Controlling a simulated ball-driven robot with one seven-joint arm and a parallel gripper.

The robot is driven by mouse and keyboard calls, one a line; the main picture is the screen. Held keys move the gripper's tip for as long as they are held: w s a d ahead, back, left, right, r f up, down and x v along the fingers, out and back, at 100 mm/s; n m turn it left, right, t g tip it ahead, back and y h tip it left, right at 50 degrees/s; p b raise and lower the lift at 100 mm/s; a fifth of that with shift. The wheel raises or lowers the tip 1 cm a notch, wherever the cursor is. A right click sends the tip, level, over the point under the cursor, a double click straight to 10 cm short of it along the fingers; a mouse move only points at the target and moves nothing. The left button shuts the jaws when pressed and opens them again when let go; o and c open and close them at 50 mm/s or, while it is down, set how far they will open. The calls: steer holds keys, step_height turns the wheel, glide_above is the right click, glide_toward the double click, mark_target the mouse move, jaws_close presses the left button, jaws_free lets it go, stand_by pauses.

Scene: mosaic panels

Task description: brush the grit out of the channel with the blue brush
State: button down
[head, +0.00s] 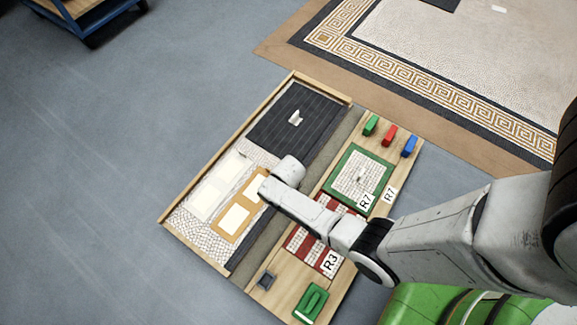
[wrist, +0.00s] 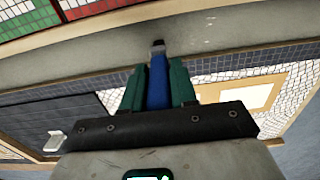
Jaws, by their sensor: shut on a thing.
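My gripper (wrist: 158,68) shows in the wrist view with its two green fingers shut on the blue brush (wrist: 158,85). The brush's dark tip points away over the grey channel (wrist: 95,62). I cannot tell whether the tip touches the channel floor. In the head view the grey channel (head: 338,142) runs diagonally between the two halves of the wooden bench, and my arm covers its middle. The fingers and brush are hidden there. A few faint specks lie in the channel in the wrist view; I cannot make out grit clearly.
A dark slatted panel (head: 290,125) and white and tan tiles (head: 236,220) lie left of the channel. Right of it are a green-framed mosaic (head: 341,183), a red mosaic (head: 296,240), a green-handled block (head: 312,301), a small dark tray (head: 266,280) and coloured pieces (head: 389,135).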

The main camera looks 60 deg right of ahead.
steer(key=shift+f+b, duration=0.4)
steer(key=shift+f, duration=0.15)
stand_by(1.1)
steer(key=shift+a, duration=0.15)
steer(key=shift+a+r+p, duration=0.1)
steer(key=shift+a+p, duration=0.9)
steer(key=shift+a, duration=4.1)
steer(key=shift+r+p, duration=2.5)
